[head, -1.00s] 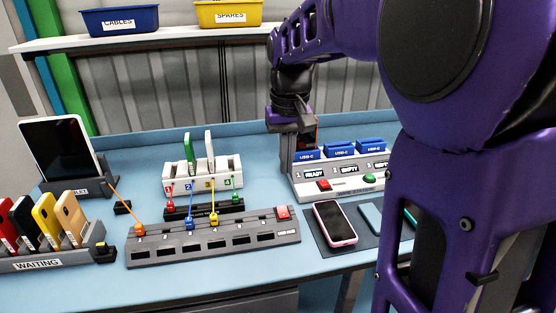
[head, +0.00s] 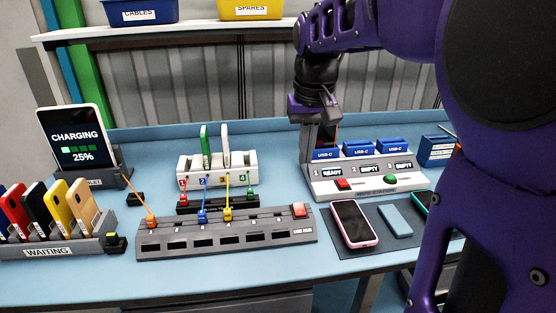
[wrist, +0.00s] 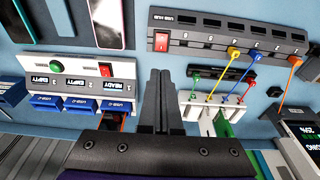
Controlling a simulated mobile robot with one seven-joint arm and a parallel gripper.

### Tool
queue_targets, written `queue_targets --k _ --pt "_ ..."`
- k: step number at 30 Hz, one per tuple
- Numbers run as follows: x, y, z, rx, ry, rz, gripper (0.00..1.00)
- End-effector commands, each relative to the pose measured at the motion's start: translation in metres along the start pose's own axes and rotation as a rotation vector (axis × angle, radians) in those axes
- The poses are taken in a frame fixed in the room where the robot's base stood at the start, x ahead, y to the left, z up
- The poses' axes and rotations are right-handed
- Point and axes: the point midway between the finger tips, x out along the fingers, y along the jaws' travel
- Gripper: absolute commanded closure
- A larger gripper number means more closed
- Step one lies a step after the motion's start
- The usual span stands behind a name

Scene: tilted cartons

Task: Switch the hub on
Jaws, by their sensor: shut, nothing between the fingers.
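The grey USB hub (head: 225,235) lies on the blue bench with a red rocker switch (head: 299,210) at its right end. Orange, blue and yellow plugs sit in its ports. In the wrist view the hub (wrist: 230,30) is upside down and its red switch (wrist: 162,41) is just beyond my fingertips. My gripper (wrist: 161,72) is shut and empty, pointing down beside the charging station. The tablet (head: 75,135) shows "CHARGING 25%"; the orange cable (head: 140,198) runs from near its stand to the hub.
A white charging station (head: 370,185) with red and green buttons stands right of the hub. A white stand (head: 217,172) and a black cable rack (head: 210,205) are behind the hub. Phones lie on a dark mat (head: 345,247) at front right. A waiting rack (head: 60,245) is at left.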

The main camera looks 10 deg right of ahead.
Motion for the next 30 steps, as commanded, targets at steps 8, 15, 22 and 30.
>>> queue_targets --k 8,15,22,30 --pt "0.051 0.0 0.002 0.0 -0.006 0.0 1.0" --pt "0.101 0.0 0.002 0.001 -0.005 0.0 1.0" --pt "0.13 0.0 0.001 0.001 -0.002 0.0 1.0" --pt "0.137 0.0 0.001 0.001 -0.001 0.0 1.0"
